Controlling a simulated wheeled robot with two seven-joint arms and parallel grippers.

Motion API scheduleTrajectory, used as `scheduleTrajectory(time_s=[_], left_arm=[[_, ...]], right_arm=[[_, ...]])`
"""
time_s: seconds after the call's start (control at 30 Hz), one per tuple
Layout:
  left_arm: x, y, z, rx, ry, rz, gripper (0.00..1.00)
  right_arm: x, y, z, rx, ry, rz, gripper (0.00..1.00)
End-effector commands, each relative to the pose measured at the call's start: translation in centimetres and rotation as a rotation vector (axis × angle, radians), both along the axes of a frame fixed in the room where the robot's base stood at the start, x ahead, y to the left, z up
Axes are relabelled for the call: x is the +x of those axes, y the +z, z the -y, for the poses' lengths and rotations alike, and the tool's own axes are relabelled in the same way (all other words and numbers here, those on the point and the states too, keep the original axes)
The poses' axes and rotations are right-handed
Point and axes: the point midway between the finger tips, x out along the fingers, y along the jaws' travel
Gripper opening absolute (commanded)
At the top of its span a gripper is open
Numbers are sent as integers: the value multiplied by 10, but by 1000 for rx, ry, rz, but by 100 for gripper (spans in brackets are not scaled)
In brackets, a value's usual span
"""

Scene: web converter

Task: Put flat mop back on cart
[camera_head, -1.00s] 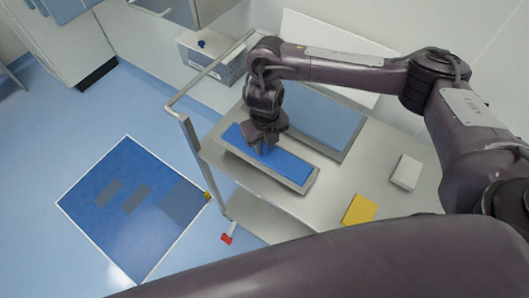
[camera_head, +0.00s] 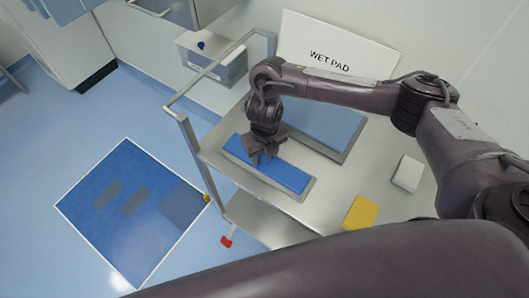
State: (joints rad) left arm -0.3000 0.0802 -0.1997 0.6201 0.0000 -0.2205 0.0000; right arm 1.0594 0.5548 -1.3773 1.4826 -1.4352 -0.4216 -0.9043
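A long blue flat pad, which looks like the flat mop (camera_head: 290,177), lies in a shallow grey tray (camera_head: 301,196) on the cart's top shelf (camera_head: 322,209). My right gripper (camera_head: 264,158) points down at the left half of the blue pad, with its fingertips on or just above it. The fingers hide part of the pad, and I cannot tell if they touch or grip it. My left gripper is out of view.
A larger tray with a light-blue surface (camera_head: 325,125) lies behind. A yellow block (camera_head: 360,212) and a white block (camera_head: 407,173) sit at the shelf's right. A white "WET PAD" sign (camera_head: 340,52) stands behind. A blue mat (camera_head: 130,215) lies on the floor left of the cart.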

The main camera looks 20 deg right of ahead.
Motion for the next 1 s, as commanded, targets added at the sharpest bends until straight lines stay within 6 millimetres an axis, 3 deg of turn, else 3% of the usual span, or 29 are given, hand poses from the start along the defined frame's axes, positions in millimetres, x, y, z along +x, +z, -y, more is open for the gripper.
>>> scheduleTrajectory(time_s=[0.33, 0.8, 1.0], left_arm=[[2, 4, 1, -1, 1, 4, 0], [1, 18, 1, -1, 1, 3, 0], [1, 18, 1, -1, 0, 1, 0]], right_arm=[[0, 8, 0, 0, 1, 2, 48], [1, 97, 0, -1, 2, 6, 48], [0, 118, 0, -1, 1, 1, 48]])
